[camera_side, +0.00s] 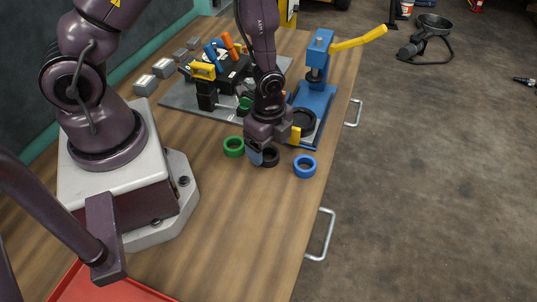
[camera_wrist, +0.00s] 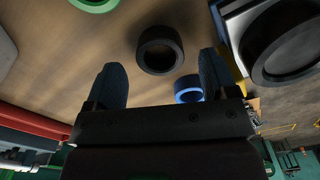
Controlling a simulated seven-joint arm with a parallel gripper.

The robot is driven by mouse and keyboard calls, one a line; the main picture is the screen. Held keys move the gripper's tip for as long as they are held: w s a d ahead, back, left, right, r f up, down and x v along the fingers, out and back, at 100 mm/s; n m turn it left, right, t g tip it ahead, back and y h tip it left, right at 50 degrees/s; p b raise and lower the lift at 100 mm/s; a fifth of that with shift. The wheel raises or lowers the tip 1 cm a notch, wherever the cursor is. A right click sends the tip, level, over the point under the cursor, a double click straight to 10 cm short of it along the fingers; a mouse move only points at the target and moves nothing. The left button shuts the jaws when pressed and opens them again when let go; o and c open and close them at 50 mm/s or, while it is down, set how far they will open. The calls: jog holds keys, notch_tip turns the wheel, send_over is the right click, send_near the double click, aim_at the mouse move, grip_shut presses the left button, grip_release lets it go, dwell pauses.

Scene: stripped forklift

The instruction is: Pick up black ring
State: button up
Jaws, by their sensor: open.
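The black ring (camera_side: 270,157) lies flat on the wooden table between a green ring and a blue ring. In the wrist view the black ring (camera_wrist: 160,50) sits ahead of and roughly between my two fingers. My gripper (camera_side: 274,152) is over the table close to the black ring and partly hides it in the side view. In the wrist view my gripper (camera_wrist: 163,78) has its fingers spread wide with nothing between them. I cannot tell how high the fingertips are above the table.
The green ring (camera_side: 233,147) lies to the left and the blue ring (camera_side: 305,166) to the right, near the table edge. Behind stands a blue press (camera_side: 318,95) with a yellow lever. A grey plate (camera_side: 182,97) holds tools and a black block. The table's front is clear.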

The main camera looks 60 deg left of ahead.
jog(key=shift+f, duration=1.25)
jog(key=c, duration=1)
jog(key=shift+r, duration=0.1)
